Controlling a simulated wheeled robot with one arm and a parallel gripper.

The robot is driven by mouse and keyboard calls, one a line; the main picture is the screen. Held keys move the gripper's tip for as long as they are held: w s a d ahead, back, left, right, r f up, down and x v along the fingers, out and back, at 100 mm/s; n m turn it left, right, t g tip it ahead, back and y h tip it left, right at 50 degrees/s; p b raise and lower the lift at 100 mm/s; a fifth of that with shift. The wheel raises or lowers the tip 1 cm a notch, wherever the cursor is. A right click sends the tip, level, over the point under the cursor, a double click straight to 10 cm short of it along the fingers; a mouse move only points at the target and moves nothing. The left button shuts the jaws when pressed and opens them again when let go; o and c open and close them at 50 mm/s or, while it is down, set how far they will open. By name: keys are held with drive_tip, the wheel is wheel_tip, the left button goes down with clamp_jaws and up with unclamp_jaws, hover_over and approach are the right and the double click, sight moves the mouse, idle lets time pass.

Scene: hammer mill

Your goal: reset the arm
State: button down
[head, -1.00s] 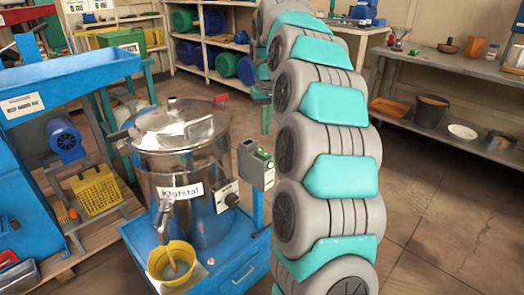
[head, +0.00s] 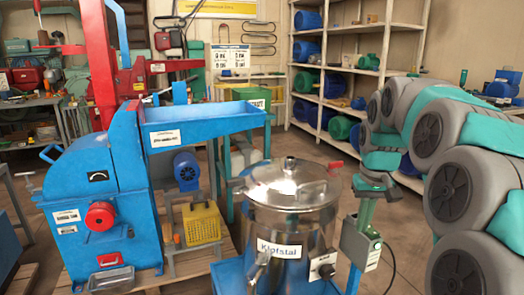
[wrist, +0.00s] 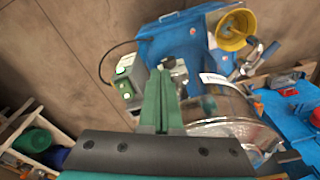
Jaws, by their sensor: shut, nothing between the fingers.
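My gripper (head: 364,222) hangs from my arm at the right of the head view, fingers pointing down. It is just right of a steel vessel (head: 290,225) labelled "Klofstal", above a grey-green control box (head: 360,245). In the wrist view my green fingers (wrist: 163,92) are together and hold nothing. The control box (wrist: 130,82) shows left of the fingers there, and the steel vessel (wrist: 232,128) at their right. I cannot tell the exact gap between the fingertips and the box.
A blue hammer mill (head: 90,200) with a blue tray (head: 205,122) stands at left. A yellow crate (head: 201,223) sits below the tray. Shelves (head: 345,101) with blue and green drums stand behind. A yellow cup (wrist: 236,30) is at the vessel's blue base. Bare floor (wrist: 60,50) shows at the wrist view's left.

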drive_tip(key=s+a+f+g, duration=0.1)
drive_tip(key=s+a+f, duration=0.2)
drive_tip(key=s, duration=0.8)
drive_tip(key=s+a+f+g, duration=0.1)
drive_tip(key=s+a+f, duration=0.2)
drive_tip(key=s, duration=0.8)
drive_tip(key=s+a+f, duration=0.4)
drive_tip(key=s+f, duration=0.2)
drive_tip(key=s, duration=0.5)
drive_tip(key=shift+s+f+n+g, duration=0.3)
drive_tip(key=shift+f+n+g, duration=0.05)
drive_tip(key=shift+n+g, duration=0.05)
